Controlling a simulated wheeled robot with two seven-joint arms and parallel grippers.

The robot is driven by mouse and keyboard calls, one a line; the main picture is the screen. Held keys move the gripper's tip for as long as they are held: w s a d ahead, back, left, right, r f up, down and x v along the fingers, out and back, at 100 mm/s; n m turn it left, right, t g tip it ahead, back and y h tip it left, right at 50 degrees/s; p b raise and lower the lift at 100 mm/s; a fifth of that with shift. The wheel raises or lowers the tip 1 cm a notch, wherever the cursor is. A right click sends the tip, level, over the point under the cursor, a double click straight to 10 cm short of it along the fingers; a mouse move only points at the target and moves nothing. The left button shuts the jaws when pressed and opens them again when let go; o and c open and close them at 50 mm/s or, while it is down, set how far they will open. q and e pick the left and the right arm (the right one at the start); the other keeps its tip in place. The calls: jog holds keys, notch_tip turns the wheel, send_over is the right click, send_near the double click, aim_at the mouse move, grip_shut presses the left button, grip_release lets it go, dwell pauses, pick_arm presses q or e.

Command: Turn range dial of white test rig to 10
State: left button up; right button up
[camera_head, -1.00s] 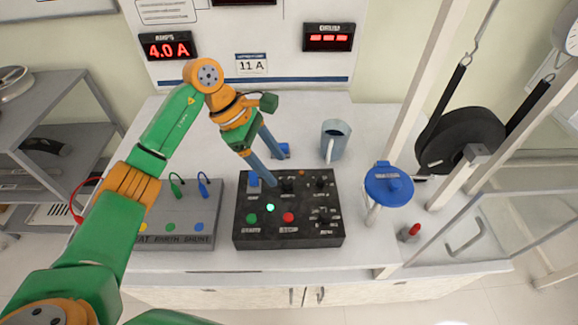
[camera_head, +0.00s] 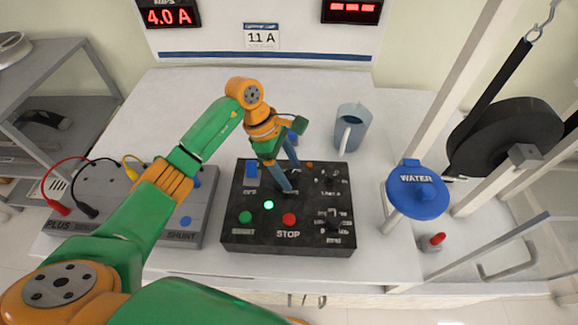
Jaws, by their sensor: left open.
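A black control box (camera_head: 240,205) lies on the white bench (camera_head: 205,95). It carries a small dark dial (camera_head: 332,178) at its upper right and another dark dial (camera_head: 333,220) at its lower right. The small labels are too blurred to tell which one is the range dial or where it points. My left gripper (camera_head: 290,178) is open, pointing down over the upper middle of the box. Its fingers hide part of the panel there, and I cannot tell whether they touch it. My right gripper is not in view.
The box also has a green button (camera_head: 245,217), a lit green lamp (camera_head: 269,205) and a red stop button (camera_head: 289,219). A blue-grey mug (camera_head: 351,128) stands behind. A grey terminal box (camera_head: 95,185) with leads lies left.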

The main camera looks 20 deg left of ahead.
pick_arm(q)
grip_shut()
dwell(0.3)
jog(key=n+t, duration=0.1)
jog(key=n, duration=0.2)
jog(key=shift+s, duration=0.1)
jog(key=n+t, duration=0.1)
jog(key=n, duration=0.1)
jog(key=shift+n, duration=0.4)
jog(key=n+t+y+b, duration=0.1)
jog(key=n, duration=0.2)
jog(key=n+y+b, duration=0.1)
jog(key=n, duration=0.2)
jog(key=shift+s+d+t, duration=0.15)
jog(key=shift+t, duration=0.25)
grip_release()
